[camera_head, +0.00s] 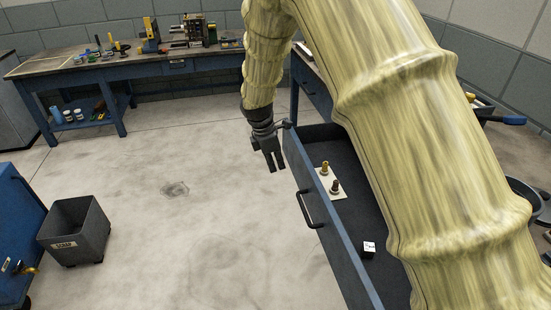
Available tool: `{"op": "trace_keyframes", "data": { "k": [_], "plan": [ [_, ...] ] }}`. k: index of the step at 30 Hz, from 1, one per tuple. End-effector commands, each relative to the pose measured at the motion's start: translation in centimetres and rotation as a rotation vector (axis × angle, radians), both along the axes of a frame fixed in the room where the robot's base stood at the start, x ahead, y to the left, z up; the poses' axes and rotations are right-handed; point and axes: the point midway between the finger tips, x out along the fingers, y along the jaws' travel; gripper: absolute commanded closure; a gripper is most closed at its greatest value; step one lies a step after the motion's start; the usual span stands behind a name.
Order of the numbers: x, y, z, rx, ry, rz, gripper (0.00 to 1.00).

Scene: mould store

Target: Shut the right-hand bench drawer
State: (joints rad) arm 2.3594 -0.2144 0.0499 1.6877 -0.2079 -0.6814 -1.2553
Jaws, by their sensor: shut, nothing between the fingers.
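The bench drawer (298,182) is pulled open on the right, its blue front facing left with a black bar handle (306,209). Inside its dark tray lie a white card with two brass-coloured pieces (325,169) and a small black-and-white cube (368,248). My gripper (275,168) points down, shut and empty, just left of the far end of the drawer front. I cannot tell whether it touches the front. My arm hides much of the drawer's right side and the bench behind it.
A grey bin (77,231) stands on the floor at left beside a blue cabinet (17,235). A blue workbench (130,67) with tools stands along the back wall. The concrete floor (190,215) left of the drawer is clear.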

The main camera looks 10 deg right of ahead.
Motion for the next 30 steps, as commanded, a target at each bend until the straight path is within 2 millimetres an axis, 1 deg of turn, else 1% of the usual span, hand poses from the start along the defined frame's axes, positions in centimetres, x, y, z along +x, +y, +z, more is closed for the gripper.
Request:
{"op": "trace_keyframes", "data": {
  "k": [1,3,9,11,15,21,30],
  "plan": [
    [0.3,-0.3,-1.2,0.000,0.007,-0.001,1.00],
    [0.9,-0.6,-2.8,-0.001,0.014,0.000,1.00],
    [1.7,-1.4,-6.7,-0.001,0.023,-0.002,1.00],
    [1.7,-1.7,-7.6,-0.001,0.023,-0.002,1.00],
    [1.6,-3.7,-7.3,-0.001,0.018,-0.006,1.00],
    [1.9,-5.4,-7.7,0.000,0.022,-0.004,1.00],
    [2.0,-5.9,-7.7,0.000,0.022,-0.003,1.00]
  ]
}}
